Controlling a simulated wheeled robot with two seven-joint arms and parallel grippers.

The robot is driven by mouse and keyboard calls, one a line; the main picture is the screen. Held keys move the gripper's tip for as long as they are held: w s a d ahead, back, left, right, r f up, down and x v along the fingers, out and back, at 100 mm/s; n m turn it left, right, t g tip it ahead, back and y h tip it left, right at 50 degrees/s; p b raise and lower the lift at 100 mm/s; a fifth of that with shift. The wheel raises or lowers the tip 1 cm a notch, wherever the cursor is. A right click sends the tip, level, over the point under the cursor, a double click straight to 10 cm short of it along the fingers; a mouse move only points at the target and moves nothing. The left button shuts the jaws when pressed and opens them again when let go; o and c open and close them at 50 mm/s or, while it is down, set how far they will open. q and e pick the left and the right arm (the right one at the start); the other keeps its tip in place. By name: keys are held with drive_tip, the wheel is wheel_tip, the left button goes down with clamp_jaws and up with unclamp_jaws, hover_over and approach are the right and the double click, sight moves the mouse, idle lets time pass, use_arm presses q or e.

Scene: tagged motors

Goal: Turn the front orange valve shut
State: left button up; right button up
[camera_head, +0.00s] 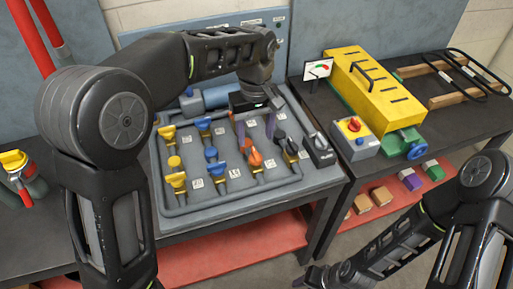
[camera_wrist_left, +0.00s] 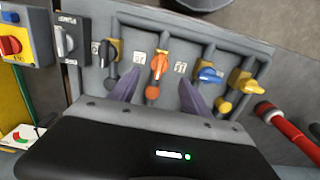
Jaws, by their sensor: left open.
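The front orange valve (camera_head: 255,159) sits on a pipe at the near side of the grey panel (camera_head: 235,204). My left gripper (camera_head: 255,127) is open and empty over the panel, just behind this valve. Its two purple fingers show in the left wrist view (camera_wrist_left: 158,92), apart, either side of the knob and short of the handle; contact cannot be seen. My right gripper (camera_head: 306,281) is partly in view at the bottom edge; its opening is unclear.
Yellow valves (camera_head: 175,180), blue valves (camera_head: 213,168) and a black-handled valve (camera_head: 291,147) flank the orange one. A grey rotary switch (camera_head: 319,150) stands at the panel's right. A red-knobbed box (camera_head: 353,132) and yellow block (camera_head: 375,88) stand on the right table.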

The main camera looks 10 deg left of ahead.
sight(255, 153)
use_arm(q)
drive_tip(key=shift+f+p, duration=0.4)
drive_tip(key=shift+f, duration=3.55)
drive_tip(key=shift+c, duration=0.6)
clamp_jaws()
